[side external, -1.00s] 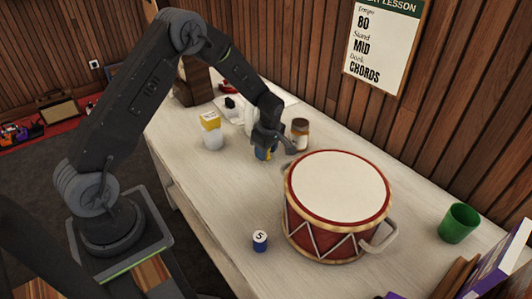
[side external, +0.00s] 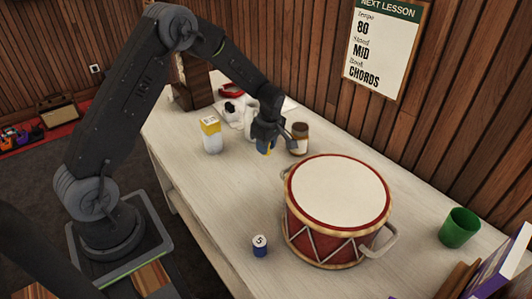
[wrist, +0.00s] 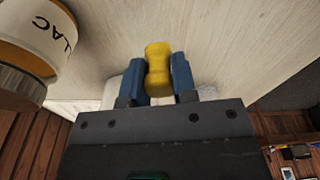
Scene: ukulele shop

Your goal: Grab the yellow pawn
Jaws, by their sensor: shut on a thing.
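The yellow pawn (wrist: 158,68) is between the two blue fingertips of my gripper (wrist: 160,78) in the wrist view. My gripper is shut on it, with one finger on each side. In the side view my gripper (side external: 267,145) is over the table behind the drum, and only a bit of yellow shows at its tip. The pawn appears a little above the white tabletop, though the exact gap is hard to tell.
A brown jar (side external: 299,138) stands close to the right of my gripper. A yellow-topped white container (side external: 211,136) is to the left. A red drum (side external: 337,210) fills the middle of the table. A small blue cylinder (side external: 260,246) and a green cup (side external: 459,227) stand farther off.

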